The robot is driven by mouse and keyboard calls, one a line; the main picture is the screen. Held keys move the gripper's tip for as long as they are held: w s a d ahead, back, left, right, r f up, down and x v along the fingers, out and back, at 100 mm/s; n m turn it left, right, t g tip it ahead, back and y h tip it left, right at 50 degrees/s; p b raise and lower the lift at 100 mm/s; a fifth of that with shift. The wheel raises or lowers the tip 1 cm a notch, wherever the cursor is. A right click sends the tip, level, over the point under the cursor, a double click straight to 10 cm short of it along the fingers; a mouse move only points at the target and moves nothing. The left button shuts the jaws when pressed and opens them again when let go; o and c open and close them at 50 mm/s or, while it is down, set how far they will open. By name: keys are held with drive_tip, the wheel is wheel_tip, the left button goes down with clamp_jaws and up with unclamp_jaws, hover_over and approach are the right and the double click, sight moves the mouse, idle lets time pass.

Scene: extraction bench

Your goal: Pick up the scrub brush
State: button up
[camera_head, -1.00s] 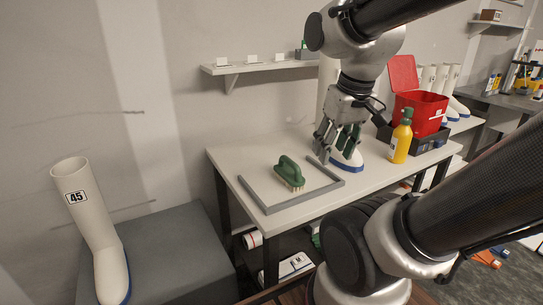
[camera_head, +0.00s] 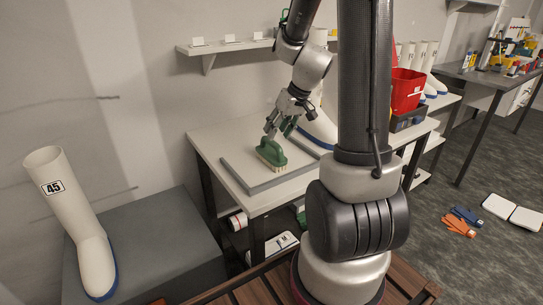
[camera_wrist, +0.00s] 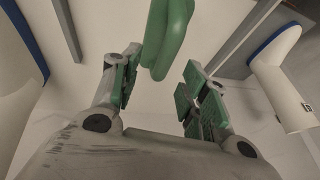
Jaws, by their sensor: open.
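The scrub brush (camera_head: 270,154) has a green handle and pale bristles. It stands bristles down on the white table (camera_head: 225,138), within the grey raised edging. My gripper (camera_head: 281,127) is just above the brush and points down at it. In the wrist view, the green handle (camera_wrist: 167,38) shows at the top, between the lines of my open fingers (camera_wrist: 158,85) and beyond their tips. The fingers are spread with nothing between their pads. I cannot tell whether a fingertip touches the handle.
The grey edging (camera_head: 272,184) lines the table's front. A white boot with a blue sole (camera_head: 318,130) stands close behind my gripper. A red bin (camera_head: 407,90) is at the right. Another boot, marked 45 (camera_head: 75,220), stands on the grey bench at left.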

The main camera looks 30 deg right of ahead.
sight(270, 142)
drive_tip(key=x, duration=0.6)
drive_tip(key=shift+a+r, duration=0.1)
drive_tip(key=shift+a, duration=0.25)
clamp_jaws()
